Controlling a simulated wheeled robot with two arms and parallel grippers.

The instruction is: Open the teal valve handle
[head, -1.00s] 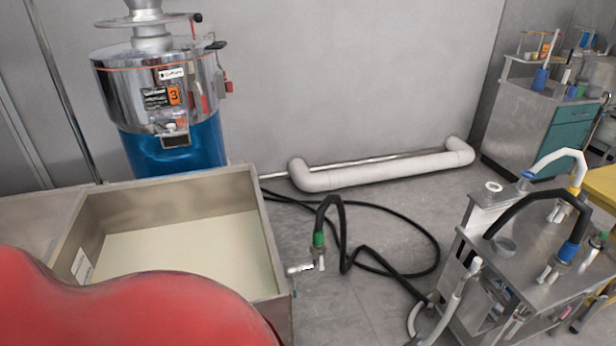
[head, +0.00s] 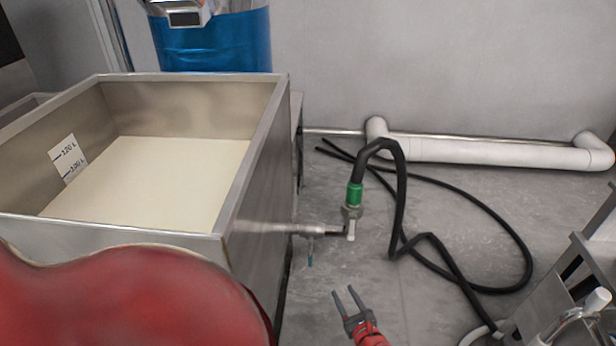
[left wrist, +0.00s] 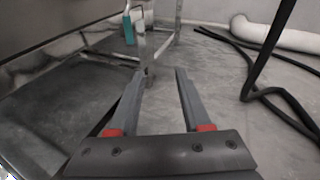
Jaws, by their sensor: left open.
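The teal valve handle (head: 310,252) hangs down from the metal outlet pipe (head: 280,229) on the right side of the steel tank. It is small in the head view. In the left wrist view the teal handle (left wrist: 129,28) shows at the top, left of the fingers. My left gripper (head: 345,291) is open and empty, below and to the right of the handle in the head view, apart from it. Its two fingers point forward in the left wrist view (left wrist: 160,72). My right gripper is not in view.
The steel tank (head: 262,150) with pale contents stands at left. A black hose (head: 398,190) with a green fitting (head: 354,195) joins the outlet and loops over the floor. A white pipe (head: 480,151) runs along the wall. A metal cart (head: 590,255) stands at right. A red shape blocks the lower left.

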